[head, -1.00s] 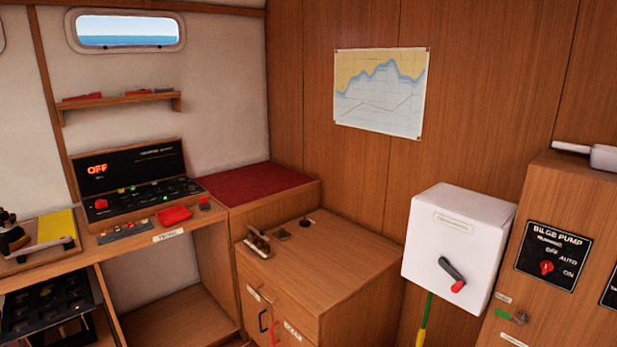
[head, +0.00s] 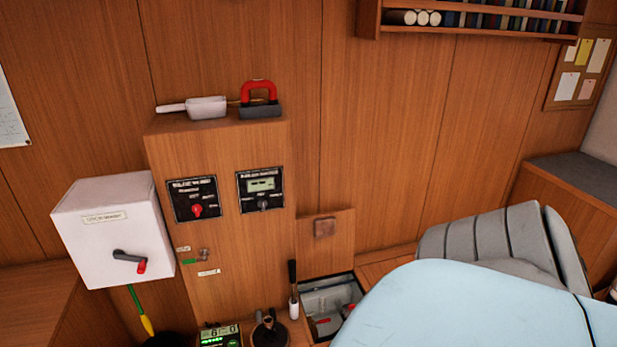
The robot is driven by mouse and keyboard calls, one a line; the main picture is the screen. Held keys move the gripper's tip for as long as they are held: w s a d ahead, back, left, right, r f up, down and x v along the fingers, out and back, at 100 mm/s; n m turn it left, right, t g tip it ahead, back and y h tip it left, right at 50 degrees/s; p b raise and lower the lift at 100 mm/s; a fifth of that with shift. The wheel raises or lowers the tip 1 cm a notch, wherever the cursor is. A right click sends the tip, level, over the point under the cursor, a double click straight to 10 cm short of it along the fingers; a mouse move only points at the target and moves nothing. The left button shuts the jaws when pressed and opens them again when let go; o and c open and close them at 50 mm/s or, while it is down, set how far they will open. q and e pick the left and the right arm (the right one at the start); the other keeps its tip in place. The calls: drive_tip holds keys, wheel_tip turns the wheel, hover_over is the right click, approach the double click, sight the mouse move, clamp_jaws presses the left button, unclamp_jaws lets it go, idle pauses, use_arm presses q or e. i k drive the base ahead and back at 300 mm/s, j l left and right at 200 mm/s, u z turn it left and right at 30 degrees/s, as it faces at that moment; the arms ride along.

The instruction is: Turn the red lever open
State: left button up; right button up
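A small red lever-like part (head: 325,322) lies inside an open hatch (head: 306,285) low in the middle of the head view. It is small and partly hidden, so its position is hard to tell. A dark switch handle with a red tip (head: 140,266) sits on the front of a white wall box (head: 90,235) at the left, pointing right and slightly down. I cannot tell for certain which of these is the red lever. Neither of my grippers is in view.
A wooden cabinet (head: 225,245) carries a panel with a red knob (head: 197,210). A white scoop (head: 205,108) and a red-handled object (head: 260,95) lie on top. A black-handled upright rod (head: 293,285) stands beside the hatch. A large pale blue shape (head: 450,310) covers the lower right.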

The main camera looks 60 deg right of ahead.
sight(326, 320)
drive_tip(key=z, duration=2)
drive_tip(key=i+l+u, duration=0.45)
drive_tip(key=i, duration=0.25)
drive_tip(key=i+l+u, duration=0.5)
drive_tip(key=i+l, duration=0.1)
